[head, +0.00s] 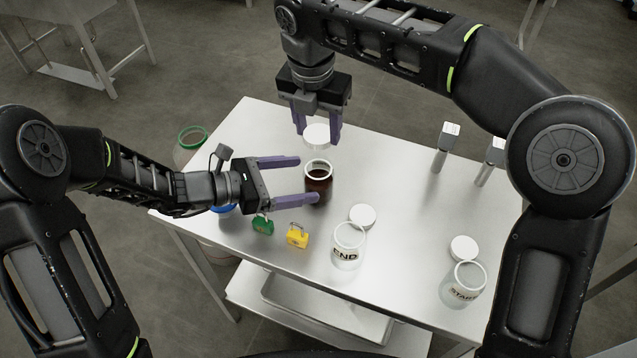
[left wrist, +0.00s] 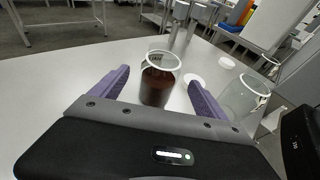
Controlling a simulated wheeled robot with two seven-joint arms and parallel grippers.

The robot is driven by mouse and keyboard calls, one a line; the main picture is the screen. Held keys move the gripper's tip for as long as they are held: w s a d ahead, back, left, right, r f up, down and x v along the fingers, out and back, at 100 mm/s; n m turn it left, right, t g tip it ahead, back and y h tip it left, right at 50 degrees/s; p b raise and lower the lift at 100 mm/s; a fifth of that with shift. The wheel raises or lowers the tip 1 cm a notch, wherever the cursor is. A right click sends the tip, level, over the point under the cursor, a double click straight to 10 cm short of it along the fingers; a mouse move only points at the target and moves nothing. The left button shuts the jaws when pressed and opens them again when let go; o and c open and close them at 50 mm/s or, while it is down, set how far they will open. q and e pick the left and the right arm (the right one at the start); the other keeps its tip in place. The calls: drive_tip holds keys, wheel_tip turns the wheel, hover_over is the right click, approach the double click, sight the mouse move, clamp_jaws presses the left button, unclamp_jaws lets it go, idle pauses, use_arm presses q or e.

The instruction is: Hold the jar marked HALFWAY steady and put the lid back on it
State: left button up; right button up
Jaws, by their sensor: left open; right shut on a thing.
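Open jars marked END (head: 346,252) and START (head: 465,285) stand toward the front, each with a white lid (head: 362,216) (head: 463,248) nearby. Metal posts (head: 445,145) stand at the right.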

sight(304, 179)
use_arm(q)
drive_tip(key=shift+x, duration=1.85)
drive_tip(key=shift+c, duration=0.3)
clamp_jaws()
